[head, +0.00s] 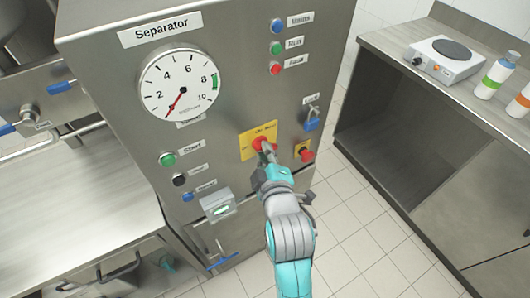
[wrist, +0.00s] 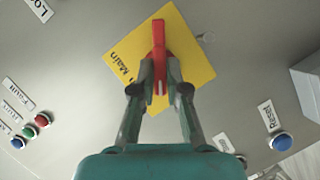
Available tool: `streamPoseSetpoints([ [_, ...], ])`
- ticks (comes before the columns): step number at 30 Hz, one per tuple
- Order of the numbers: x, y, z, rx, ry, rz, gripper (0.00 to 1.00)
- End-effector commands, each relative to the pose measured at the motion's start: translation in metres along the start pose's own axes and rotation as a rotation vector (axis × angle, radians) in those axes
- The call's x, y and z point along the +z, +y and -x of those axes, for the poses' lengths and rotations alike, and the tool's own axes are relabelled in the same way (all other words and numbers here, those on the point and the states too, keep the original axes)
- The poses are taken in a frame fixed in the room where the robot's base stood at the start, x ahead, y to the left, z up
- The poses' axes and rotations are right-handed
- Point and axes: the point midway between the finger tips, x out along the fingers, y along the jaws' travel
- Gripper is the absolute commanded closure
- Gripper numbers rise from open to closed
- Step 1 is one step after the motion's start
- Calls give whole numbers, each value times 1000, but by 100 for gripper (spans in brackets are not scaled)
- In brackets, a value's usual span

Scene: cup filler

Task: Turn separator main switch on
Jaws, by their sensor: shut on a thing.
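The separator (head: 100,60) is a steel cabinet with a labelled front panel. Its main switch is a red handle (head: 260,143) on a square yellow plate (head: 247,152), right of the panel's middle. In the wrist view, the red handle (wrist: 159,50) stands upright in the picture on the tilted yellow plate (wrist: 196,54), whose visible lettering includes "Main". My gripper (head: 266,153) is shut on the handle, with one finger on each side; it also shows in the wrist view (wrist: 160,92). The fingers hide part of the handle and plate.
A red emergency-type button (head: 307,155) sits close to the right of my gripper. A blue padlock-like part (head: 312,124) is above it. Indicator lamps (head: 277,48), a dial gauge (head: 181,84) and buttons (head: 168,159) are elsewhere on the panel. A steel counter (head: 420,75) stands at right.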

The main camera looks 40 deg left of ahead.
Motion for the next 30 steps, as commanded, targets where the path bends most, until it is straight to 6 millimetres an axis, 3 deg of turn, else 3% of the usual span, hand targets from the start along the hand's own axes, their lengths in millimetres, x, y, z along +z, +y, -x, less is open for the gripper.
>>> streamPoseSetpoints([
  [21, 3, 5, -1, -257, -2, -622, 100],
  [30, 4, 6, -1, -337, -2, -812, 100],
])
